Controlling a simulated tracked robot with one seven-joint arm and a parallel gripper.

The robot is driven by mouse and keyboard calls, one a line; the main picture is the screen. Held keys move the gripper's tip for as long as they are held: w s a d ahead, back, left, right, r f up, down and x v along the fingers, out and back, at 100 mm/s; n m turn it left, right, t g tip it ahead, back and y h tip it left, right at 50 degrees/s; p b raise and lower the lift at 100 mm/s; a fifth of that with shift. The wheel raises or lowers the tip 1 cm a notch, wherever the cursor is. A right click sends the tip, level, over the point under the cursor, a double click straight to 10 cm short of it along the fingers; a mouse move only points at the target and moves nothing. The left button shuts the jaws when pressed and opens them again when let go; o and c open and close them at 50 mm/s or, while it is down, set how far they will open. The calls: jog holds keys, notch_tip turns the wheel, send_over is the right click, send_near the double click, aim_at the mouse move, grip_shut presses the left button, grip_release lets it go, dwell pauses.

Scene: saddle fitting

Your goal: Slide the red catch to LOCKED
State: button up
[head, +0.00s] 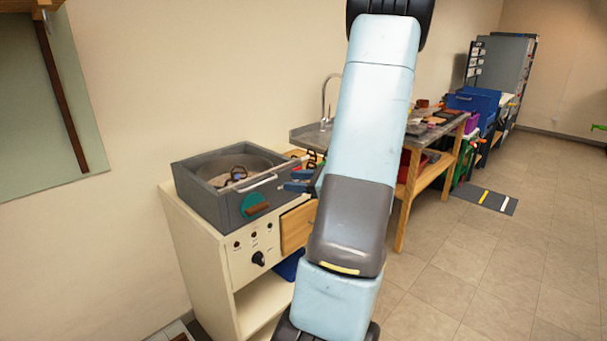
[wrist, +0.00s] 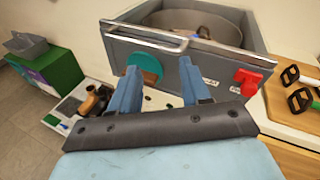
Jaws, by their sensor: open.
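The red catch (wrist: 248,80) sits on the front face of the grey box (wrist: 222,66), near its right end, in the wrist view. White labels (wrist: 211,82) lie left of it; their lettering is too small to read, so I cannot tell which position the catch is in. My gripper (wrist: 160,73) is open and empty, its two blue fingers pointing at the box front, left of the catch and apart from it. In the head view my gripper (head: 299,183) is by the right end of the grey box (head: 224,208), partly hidden by my arm.
A bar handle (wrist: 145,37) runs along the box's upper front, above a teal disc (wrist: 146,66). A round tub (head: 233,168) is inside the box. A wooden board (wrist: 295,102) with black-handled tools is to the right. The cream cabinet (head: 245,262) carries the box.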

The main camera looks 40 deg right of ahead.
jog(key=s+d+f+m+t+h, duration=0.35)
jog(key=d+m+h, duration=0.3)
jog(key=d, duration=0.55)
jog(key=shift+y, duration=0.45)
jog(key=w, duration=0.4)
jog(key=w+a, duration=0.1)
jog(key=w, duration=0.3)
jog(key=w+f, duration=0.1)
jog(key=w, duration=0.4)
jog(key=shift+a, duration=0.2)
jog(key=shift+c, duration=0.4)
grip_shut()
jog(key=shift+m, duration=0.25)
